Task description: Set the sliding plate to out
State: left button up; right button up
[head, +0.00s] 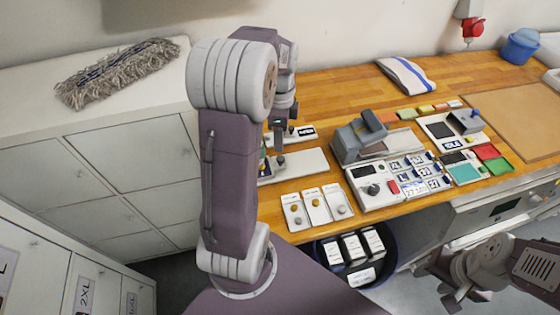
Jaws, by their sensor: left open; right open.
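A white board with a dark-lettered plate (301,133) lies on the wooden counter beside my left gripper. It may be the sliding plate, but its lettering is too small to read and my arm hides its left part. A longer pale board (303,163) lies just in front of it, also partly hidden. My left gripper (276,158) is open and points down over the left end of these boards; I cannot tell whether it touches anything. My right gripper (450,295) is open and low at the right, in front of the counter and away from the boards.
A grey machine (358,140) and a white panel with knob and labelled tiles (375,187) stand to the right. Several knobbed switch plates (317,206) line the front edge. A dark blue bin (385,272) holds boxes below. A grey mop head (118,72) lies on white lockers.

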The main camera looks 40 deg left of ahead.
aim_at(281, 158)
pick_arm(q)
jog(key=shift+f, duration=0.15)
notch_tip(281, 158, down, 8)
jog(key=shift+d+f, duration=0.15)
jog(key=shift+f, duration=0.1)
grip_shut()
dwell(1.4)
